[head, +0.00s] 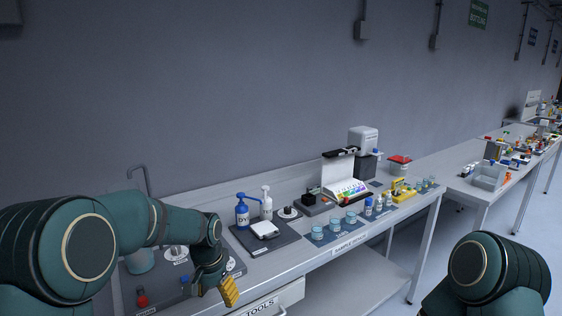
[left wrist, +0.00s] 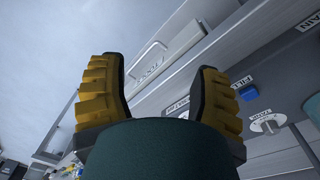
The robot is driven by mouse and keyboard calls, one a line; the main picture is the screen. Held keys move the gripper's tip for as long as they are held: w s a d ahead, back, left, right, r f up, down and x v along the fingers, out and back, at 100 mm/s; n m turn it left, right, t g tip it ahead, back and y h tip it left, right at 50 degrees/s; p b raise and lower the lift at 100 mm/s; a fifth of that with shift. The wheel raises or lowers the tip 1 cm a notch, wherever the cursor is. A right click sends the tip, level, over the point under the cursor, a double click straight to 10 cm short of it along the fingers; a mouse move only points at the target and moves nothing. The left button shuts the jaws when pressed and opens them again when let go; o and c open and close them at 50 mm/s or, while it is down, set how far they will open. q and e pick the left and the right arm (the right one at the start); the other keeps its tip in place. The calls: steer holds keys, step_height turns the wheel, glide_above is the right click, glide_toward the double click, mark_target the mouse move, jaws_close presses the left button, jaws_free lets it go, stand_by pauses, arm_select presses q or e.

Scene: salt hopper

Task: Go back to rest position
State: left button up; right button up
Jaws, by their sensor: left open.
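My left gripper (head: 229,291) hangs in front of the bench's front edge, at the lower left of the head view. In the left wrist view its two yellow-padded fingers (left wrist: 160,95) stand wide apart with nothing between them. Behind the fingers shows the drawer labelled TOOLS (left wrist: 150,62), which is also just right of the gripper in the head view (head: 272,303). The gripper appears apart from the drawer, though the exact gap is hard to tell. My right arm shows only as a green link at the lower right; its gripper is out of view.
The bench (head: 318,252) holds a blue pump bottle (head: 242,212), a white pump bottle (head: 266,204), several beakers (head: 334,224) and a colour chart (head: 351,188). A sink tap (head: 141,178) stands behind my left arm. A second table (head: 468,185) is at the right. The floor in front is clear.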

arm_select(q)
step_height(320, 180, down, 9)
steer(key=s+n+h, duration=0.1)
steer(key=s, duration=0.1)
steer(key=s+d+f+n+h, duration=0.1)
steer(key=s+d+f+n, duration=0.1)
steer(key=s+f, duration=0.5)
steer(key=s+d+f+n+t+h, duration=0.1)
steer(key=s+d+f+n, duration=0.2)
steer(key=s, duration=1)
step_height(320, 180, down, 4)
steer(key=shift+s+d+r, duration=0.1)
steer(key=shift+s+d, duration=0.05)
steer(key=shift+d, duration=0.1)
steer(key=shift+t, duration=0.3)
